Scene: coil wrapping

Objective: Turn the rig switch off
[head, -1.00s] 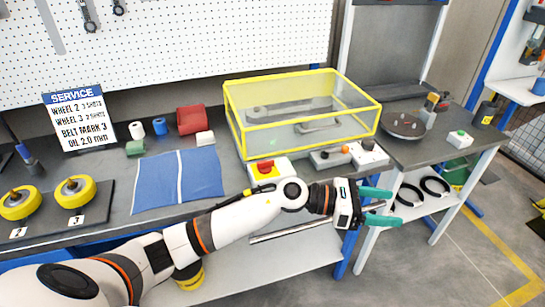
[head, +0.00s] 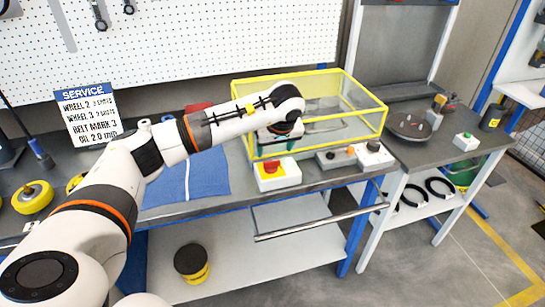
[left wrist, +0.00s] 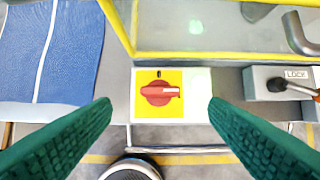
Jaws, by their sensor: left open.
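The rig switch is a red rotary knob (left wrist: 159,92) on a yellow plate of a white box (left wrist: 200,97). In the left wrist view the knob's handle lies about level, with a pale mark at its right end. In the head view the switch box (head: 278,174) sits at the bench's front edge, before the yellow-framed clear guard. My left gripper (left wrist: 158,108) is open and empty. Its green fingers stand either side of the switch box in the left wrist view, apart from the knob. In the head view its fingers (head: 276,147) are partly hidden by the wrist. My right gripper is out of view.
The yellow-framed guard (head: 358,82) stands just behind the switch. A grey lock box (left wrist: 265,84) with a lever is to its right. A blue mat (head: 215,178) lies to the left. A side table (head: 455,150) with a turntable stands at right.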

